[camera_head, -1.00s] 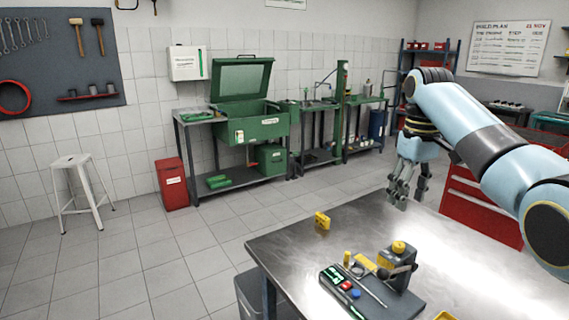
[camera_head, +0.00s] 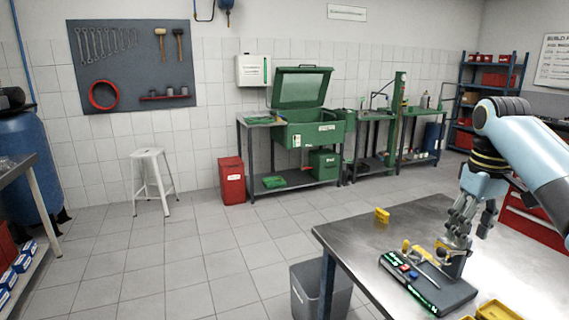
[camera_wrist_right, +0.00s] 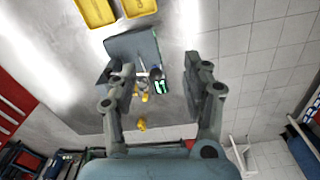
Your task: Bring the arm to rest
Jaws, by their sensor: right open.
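My right arm comes in from the right in the head view. Its gripper (camera_head: 472,222) hangs fingers-down in front of the fixture on the steel workbench (camera_head: 345,238). In the right wrist view the right gripper (camera_wrist_right: 158,82) is open, with nothing between its two fingers. Below it is a dark tool board (camera_head: 430,285) with yellow parts; it also shows in the right wrist view (camera_wrist_right: 128,45). The height of the fingers above the board is hard to tell. My left gripper is in neither view.
A small yellow block (camera_head: 382,215) lies near the bench's far edge. Yellow trays (camera_wrist_right: 95,10) lie on the bench. A grey bin (camera_head: 308,290) stands beside the bench. A white stool (camera_head: 152,180), a red box (camera_head: 231,181) and a green parts washer (camera_head: 305,125) stand by the wall. The tiled floor between is clear.

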